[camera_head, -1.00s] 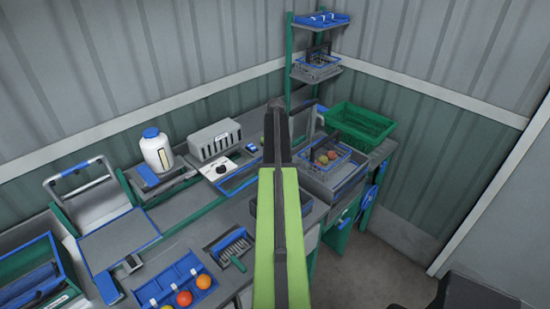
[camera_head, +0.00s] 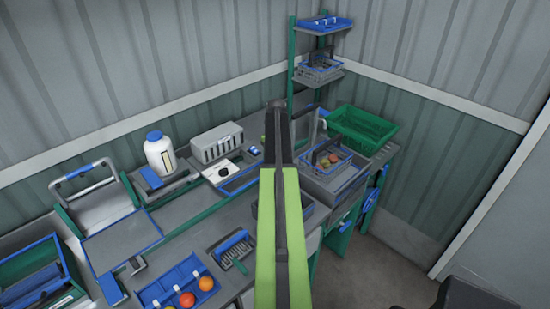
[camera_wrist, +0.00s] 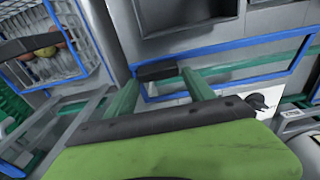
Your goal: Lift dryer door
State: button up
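I cannot single out the dryer door with certainty. A blue-edged frame (camera_head: 240,180) lies on the bench just left of my arm, and a blue-edged frame (camera_wrist: 230,48) also crosses the wrist view. My gripper (camera_wrist: 160,78) shows in the wrist view as two green fingers set apart. A small dark block (camera_wrist: 156,71) lies between their tips, at the left end of the blue-edged frame. Whether the fingers press on the block is not clear. In the head view my arm hides the gripper.
A grey box (camera_head: 322,187) holding a wire basket of tomatoes stands right of my arm, with a green crate (camera_head: 361,130) behind it. A white bottle (camera_head: 160,154) and a grey slotted box (camera_head: 217,143) stand behind left. A blue tomato tray (camera_head: 158,291) lies front left.

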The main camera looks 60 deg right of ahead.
jog(key=shift+o, duration=1.1)
jog(key=shift+s, duration=0.1)
notch_tip(320, 180, up, 12)
jog(key=p, duration=1.2)
jog(key=shift+s, duration=0.35)
jog(key=shift+a, duration=0.1)
